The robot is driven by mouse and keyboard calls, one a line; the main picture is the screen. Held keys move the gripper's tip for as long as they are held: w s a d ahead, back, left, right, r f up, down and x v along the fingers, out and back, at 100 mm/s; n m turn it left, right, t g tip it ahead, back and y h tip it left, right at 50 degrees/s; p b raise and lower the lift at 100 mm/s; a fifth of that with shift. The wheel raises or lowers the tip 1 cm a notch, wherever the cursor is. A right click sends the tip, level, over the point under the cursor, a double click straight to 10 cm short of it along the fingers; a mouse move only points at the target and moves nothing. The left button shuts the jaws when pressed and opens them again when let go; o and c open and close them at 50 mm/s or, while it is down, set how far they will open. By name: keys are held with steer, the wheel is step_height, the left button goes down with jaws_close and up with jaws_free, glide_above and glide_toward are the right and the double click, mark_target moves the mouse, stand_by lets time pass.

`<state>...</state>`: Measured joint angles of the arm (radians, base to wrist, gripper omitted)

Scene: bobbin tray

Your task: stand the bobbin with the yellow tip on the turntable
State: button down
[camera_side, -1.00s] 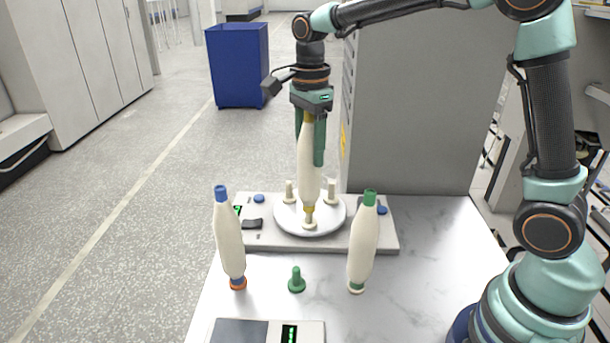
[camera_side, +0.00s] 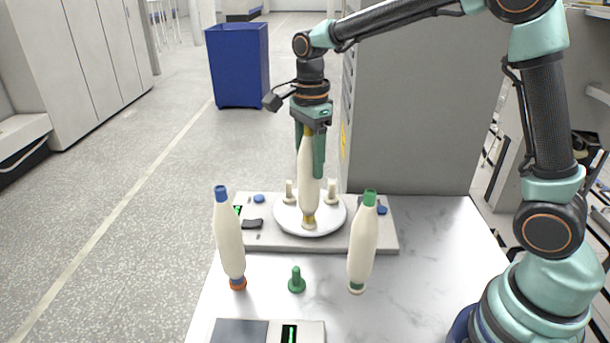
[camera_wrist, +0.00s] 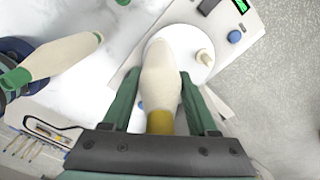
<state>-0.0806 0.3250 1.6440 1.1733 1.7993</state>
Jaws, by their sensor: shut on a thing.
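The bobbin with the yellow tip (camera_side: 308,178) stands upright over the front of the white turntable (camera_side: 283,222), its yellow foot at a front peg; whether it bears on the plate I cannot tell. My gripper (camera_side: 309,160) is shut on its upper part, with a green finger on each side. In the wrist view the bobbin (camera_wrist: 160,78) lies between my fingers (camera_wrist: 160,108), yellow tip nearest me, with the turntable (camera_wrist: 185,38) beyond it. Two cream pegs (camera_side: 289,192) (camera_side: 331,192) stand empty at the back of the turntable.
A blue-tipped bobbin (camera_side: 229,238) stands front left, a green-tipped bobbin (camera_side: 363,245) front right. A green peg (camera_side: 297,281) stands between them. A scale-like device (camera_side: 240,331) lies at the front edge. The turntable sits on a grey base (camera_side: 370,236). Clear marble lies at right.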

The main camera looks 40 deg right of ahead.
steer(key=shift+f, duration=0.25)
stand_by(0.4)
steer(key=shift+c, duration=0.5)
jaws_free()
steer(key=shift+r, duration=0.1)
